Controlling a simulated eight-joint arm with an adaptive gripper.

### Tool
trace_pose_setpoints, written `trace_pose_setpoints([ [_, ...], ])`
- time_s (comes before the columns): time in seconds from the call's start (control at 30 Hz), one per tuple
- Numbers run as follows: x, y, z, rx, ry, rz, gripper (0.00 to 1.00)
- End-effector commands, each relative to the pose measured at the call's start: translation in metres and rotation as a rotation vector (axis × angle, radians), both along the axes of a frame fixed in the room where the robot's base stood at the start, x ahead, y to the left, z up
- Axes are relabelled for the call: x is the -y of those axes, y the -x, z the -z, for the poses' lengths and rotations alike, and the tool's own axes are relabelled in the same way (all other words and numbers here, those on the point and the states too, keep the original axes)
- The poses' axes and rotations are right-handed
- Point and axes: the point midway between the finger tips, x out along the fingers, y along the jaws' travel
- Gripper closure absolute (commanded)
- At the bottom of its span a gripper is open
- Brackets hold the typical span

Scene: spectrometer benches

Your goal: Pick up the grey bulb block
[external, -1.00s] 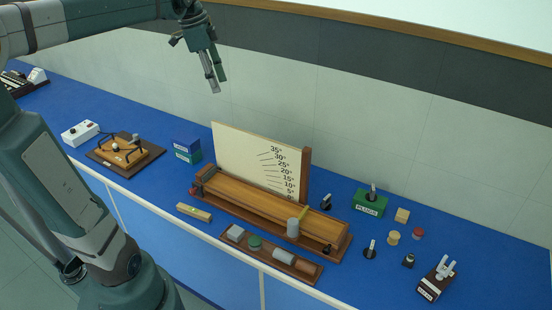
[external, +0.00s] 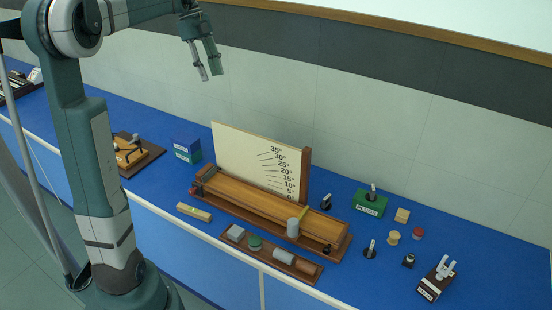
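A small dark grey block with a rounded top (external: 408,260) stands on the blue bench at the right. It may be the grey bulb block, but it is too small to be sure. My gripper (external: 211,75) is high above the bench at the upper left, in front of the pale wall. Its two fingers point down with a gap between them, and nothing shows between them. It is far from the small dark block.
A wooden ramp (external: 250,203) with an angle board (external: 243,150) stands mid-bench. In front, a brown tray (external: 268,257) holds several small blocks and cylinders. A green box (external: 370,204), a cork (external: 393,238) and a pronged brown block (external: 437,279) stand at the right.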

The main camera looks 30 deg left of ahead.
Motion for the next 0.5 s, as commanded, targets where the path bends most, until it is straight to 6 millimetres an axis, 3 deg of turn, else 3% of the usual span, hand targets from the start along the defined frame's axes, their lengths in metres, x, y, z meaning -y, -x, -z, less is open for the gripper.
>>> trace_pose_setpoints([
  [0.37, -0.027, -0.017, 0.014, 0.012, 0.053, 0.123, 0.67],
  [0.5, -0.025, -0.015, 0.038, 0.011, 0.05, 0.12, 0.67],
])
